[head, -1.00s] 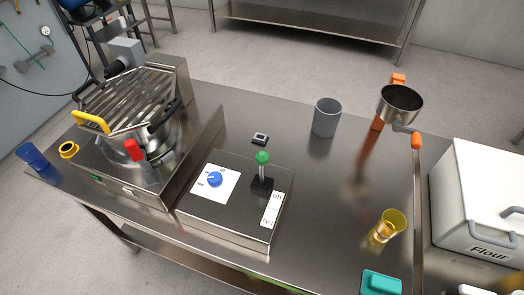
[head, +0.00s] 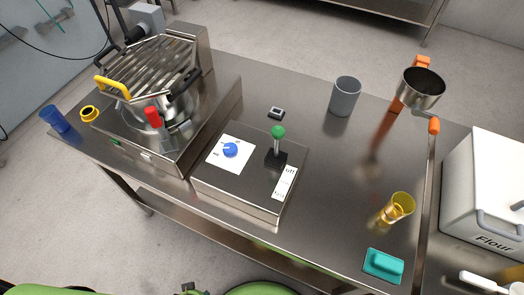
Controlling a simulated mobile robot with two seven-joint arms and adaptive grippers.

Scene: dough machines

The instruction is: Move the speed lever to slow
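The speed lever (head: 278,139) has a green ball knob on a short metal stem, rising from a black base. It stands upright near the right side of a steel control box (head: 233,187) on the table. A white label strip (head: 285,183) lies beside it; only the end of a word near its top can be partly read. A blue dial (head: 231,150) sits on a white plate to the lever's left. Neither of my grippers is in view, and nothing touches the lever.
The steel table (head: 335,190) carries a mixer with a grille (head: 150,70) at left, a grey cup (head: 345,96), a yellow cup (head: 398,208) and a teal block (head: 384,265). A hand mill (head: 421,86) and white flour bin (head: 490,190) are at right. Table around the box's right side is clear.

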